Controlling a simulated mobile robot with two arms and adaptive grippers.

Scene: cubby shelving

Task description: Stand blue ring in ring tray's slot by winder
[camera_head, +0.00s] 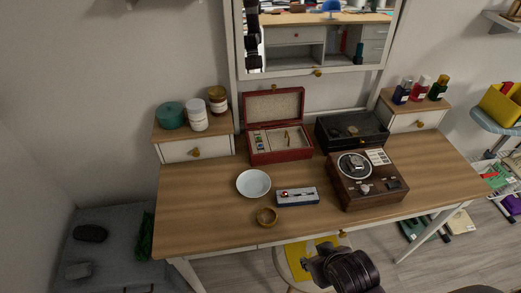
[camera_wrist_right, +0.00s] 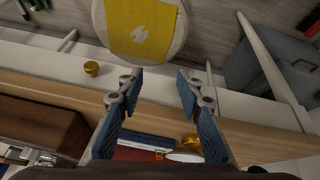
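I cannot make out a blue ring in either view. A small blue-edged case (camera_head: 297,196) with a white and red top lies at the middle of the desk; it may be the ring tray, and its slots are too small to tell. The brown winder (camera_head: 358,187) with a round dial stands right of it. My right gripper (camera_wrist_right: 160,80) is open, with nothing between its fingers, above the desk's front edge in the wrist view. My dark right arm shows at the bottom of the head view. My left gripper is not in view.
An open red jewelry box (camera_head: 278,155) and a black glass-topped box (camera_head: 350,129) stand at the back. A yellow-topped stool (camera_wrist_right: 140,28) stands before the desk.

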